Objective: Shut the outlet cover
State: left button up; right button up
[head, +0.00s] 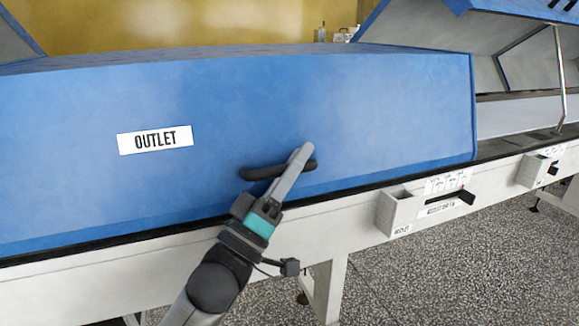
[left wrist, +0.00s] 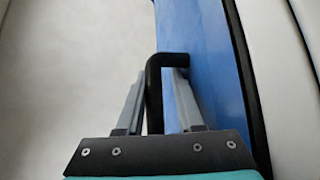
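The blue outlet cover (head: 90,95), labelled OUTLET, lies low over the machine at the left in the head view. Its lower edge sits along the black strip of the frame, with no clear gap seen. Its black handle (head: 262,172) is on the lower front face. My left gripper (head: 300,155) is at the handle. In the left wrist view the handle (left wrist: 153,95) passes between the two fingers of the left gripper (left wrist: 160,75), which stand apart with room beside the bar. The cover (left wrist: 205,60) shows right of it. My right gripper is not in view.
Another blue cover (head: 505,30) stands raised at the right, with a strut (head: 560,75) beside it. The pale machine frame (head: 340,222) carries grey boxes (head: 398,210) and black switch handles along its front. Speckled floor (head: 460,270) is open at the lower right.

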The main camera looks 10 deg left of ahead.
pick_arm(q)
jog(key=shift+s+a+f, duration=0.2)
jog(key=shift+s+a, duration=0.05)
jog(key=shift+s, duration=0.05)
jog(key=p+v, duration=0.1)
jog(key=v, duration=1.3)
jog(key=shift+f, duration=0.2)
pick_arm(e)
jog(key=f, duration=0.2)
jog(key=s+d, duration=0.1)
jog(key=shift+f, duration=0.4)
pick_arm(q)
jog(key=shift+s, duration=0.15)
